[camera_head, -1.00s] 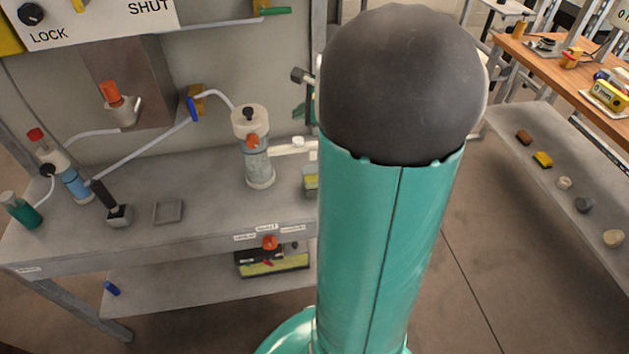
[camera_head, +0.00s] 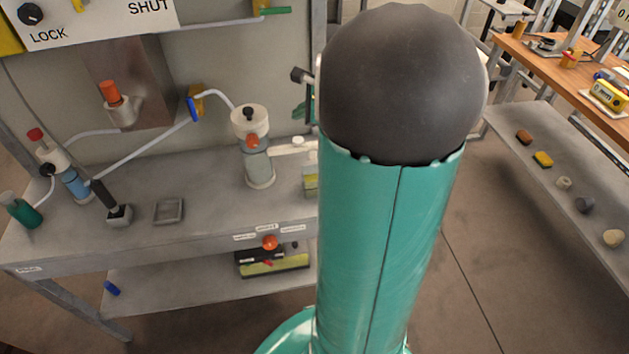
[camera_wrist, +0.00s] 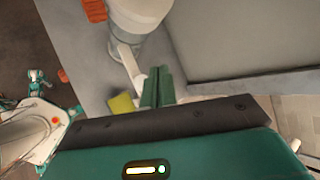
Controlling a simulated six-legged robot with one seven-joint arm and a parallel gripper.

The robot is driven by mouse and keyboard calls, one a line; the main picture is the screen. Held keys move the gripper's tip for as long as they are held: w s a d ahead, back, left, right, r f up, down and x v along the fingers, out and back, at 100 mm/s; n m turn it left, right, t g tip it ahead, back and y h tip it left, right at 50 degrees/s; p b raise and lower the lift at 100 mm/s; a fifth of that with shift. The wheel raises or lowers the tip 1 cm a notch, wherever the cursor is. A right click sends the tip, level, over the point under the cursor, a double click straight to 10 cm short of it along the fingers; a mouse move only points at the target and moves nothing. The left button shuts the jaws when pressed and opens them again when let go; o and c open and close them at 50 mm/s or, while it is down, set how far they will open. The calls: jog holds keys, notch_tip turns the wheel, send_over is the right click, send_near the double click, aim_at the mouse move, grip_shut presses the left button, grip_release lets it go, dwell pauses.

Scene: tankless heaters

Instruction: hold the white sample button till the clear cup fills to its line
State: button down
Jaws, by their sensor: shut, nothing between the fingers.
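A clear-bodied canister with a white top (camera_head: 250,125) stands on the grey bench, and a white side arm (camera_head: 288,149) runs right from it. A small white piece (camera_head: 298,141), possibly the sample button, sits on that arm near my arm's edge. In the wrist view the white canister top (camera_wrist: 140,12) and the white arm (camera_wrist: 130,66) show at the top. My gripper (camera_wrist: 158,76) is shut and empty, its green fingertips beside the white arm's end; contact cannot be told. A yellow-green item (camera_wrist: 121,104) lies beside the fingers. I cannot make out the clear cup or its line.
My own arm hides the bench's right end in the head view. A grey square dish (camera_head: 169,210), a black-handled tool (camera_head: 112,205) and a blue canister (camera_head: 70,182) stand to the left. A lower shelf holds a yellow-black box (camera_head: 272,262). A side shelf (camera_head: 560,205) holds small blocks at right.

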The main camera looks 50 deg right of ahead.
aim_at(302, 141)
notch_tip(302, 141, up, 4)
jog(key=shift+f, duration=0.1)
dwell(0.4)
jog(key=shift+f, duration=0.1)
jog(key=shift+f, duration=4.35)
jog(key=shift+f, duration=0.1)
jog(key=shift+f, duration=0.3)
jog(key=shift+f, duration=0.55)
dwell(0.3)
